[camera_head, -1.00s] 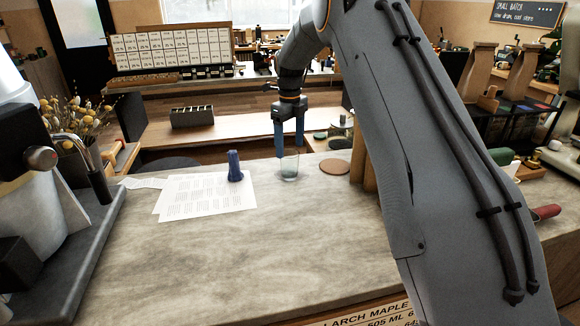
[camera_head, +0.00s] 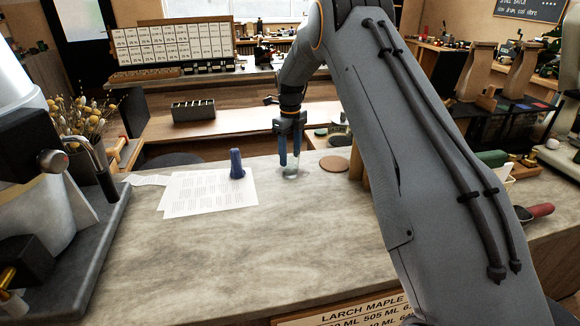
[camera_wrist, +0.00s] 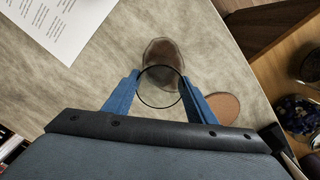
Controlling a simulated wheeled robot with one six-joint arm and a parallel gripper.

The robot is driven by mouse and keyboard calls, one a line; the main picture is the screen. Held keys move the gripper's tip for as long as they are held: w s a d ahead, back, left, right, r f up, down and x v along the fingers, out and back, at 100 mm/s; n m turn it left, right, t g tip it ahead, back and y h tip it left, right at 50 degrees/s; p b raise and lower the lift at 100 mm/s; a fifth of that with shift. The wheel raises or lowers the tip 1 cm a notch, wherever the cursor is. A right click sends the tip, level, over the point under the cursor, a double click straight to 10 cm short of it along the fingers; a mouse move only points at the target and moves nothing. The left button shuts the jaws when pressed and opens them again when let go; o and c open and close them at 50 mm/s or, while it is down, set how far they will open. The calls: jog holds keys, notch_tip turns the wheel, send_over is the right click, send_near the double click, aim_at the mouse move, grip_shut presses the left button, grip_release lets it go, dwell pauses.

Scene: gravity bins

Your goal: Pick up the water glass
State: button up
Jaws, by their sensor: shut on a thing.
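The clear water glass (camera_head: 291,173) stands upright on the marble counter (camera_head: 250,250), near its far edge. My gripper (camera_head: 290,160) points down over it, with its blue fingers on either side of the glass. In the wrist view the round rim of the glass (camera_wrist: 160,104) sits between the two blue fingertips (camera_wrist: 160,86). The fingers are shut on the glass. Its base appears to be at the counter surface; I cannot tell whether there is a gap below it.
A blue object (camera_head: 237,164) stands on printed sheets (camera_head: 205,195) left of the glass. A round brown coaster (camera_head: 334,163) lies to its right. A coffee machine (camera_head: 60,215) fills the left end. The counter's front is clear.

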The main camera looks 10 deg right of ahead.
jog(key=c, duration=0.4)
jog(key=shift+r, duration=0.1)
notch_tip(320, 180, up, 10)
jog(key=b, duration=0.4)
dwell(0.3)
